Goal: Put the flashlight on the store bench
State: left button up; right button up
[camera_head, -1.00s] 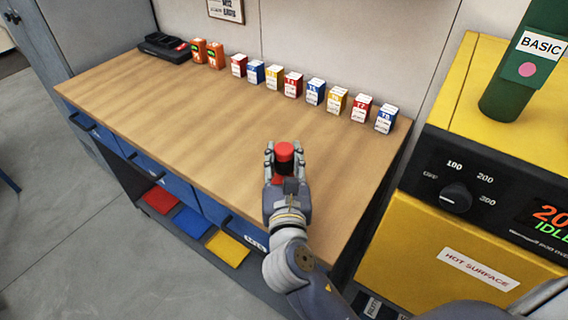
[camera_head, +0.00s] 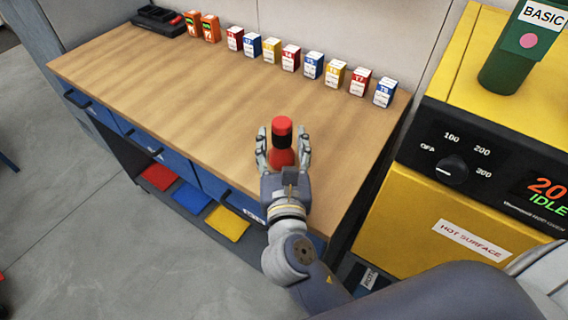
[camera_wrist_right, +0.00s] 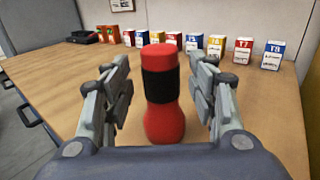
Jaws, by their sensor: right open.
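The red flashlight (camera_head: 282,140) with a black band stands upright on the wooden bench (camera_head: 190,100), near its front right part. It also shows in the right wrist view (camera_wrist_right: 163,95), standing between the finger pads with a gap on each side. My right gripper (camera_head: 283,146) is open around the flashlight, its fingers apart from it. The flashlight's lower part is partly hidden by the gripper in the head view. My left gripper is not in view.
A row of several small red, blue and yellow boxes (camera_head: 313,65) stands along the back of the bench. Two orange devices (camera_head: 202,27) and a black tray (camera_head: 158,20) are at the far left. A yellow oven (camera_head: 440,225) marked hot surface stands at right.

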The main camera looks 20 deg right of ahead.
jog(key=v, duration=0.8)
jog(key=shift+s, duration=0.35)
jog(key=shift+a, duration=0.1)
